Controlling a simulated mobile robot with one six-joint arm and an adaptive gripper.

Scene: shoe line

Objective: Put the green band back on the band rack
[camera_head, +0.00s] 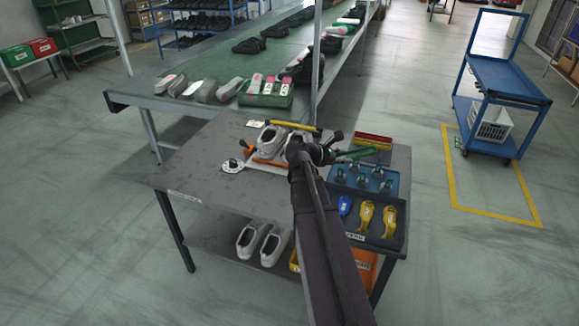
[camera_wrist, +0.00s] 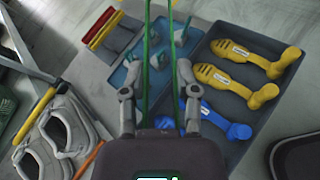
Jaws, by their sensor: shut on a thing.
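The green band (camera_wrist: 173,60) is a thin, long loop held in my gripper (camera_wrist: 160,92). My fingers are shut on it, and its two strands run away from them above the blue tray. In the head view the green band (camera_head: 356,153) shows just right of my gripper (camera_head: 328,150). What seems to be the band rack (camera_head: 373,141), with red and yellow strips, is at the table's back right. It also shows at the upper left of the wrist view (camera_wrist: 102,28), apart from the green band. My wrist hides part of the table.
A blue tray (camera_head: 392,190) with several teal-topped items and a dark tray (camera_wrist: 224,108) with yellow and blue foot-shaped tools fill the table's right side. White shoes (camera_head: 268,142) stand left of my gripper beside a yellow bar (camera_head: 291,125). The table's left part is largely clear.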

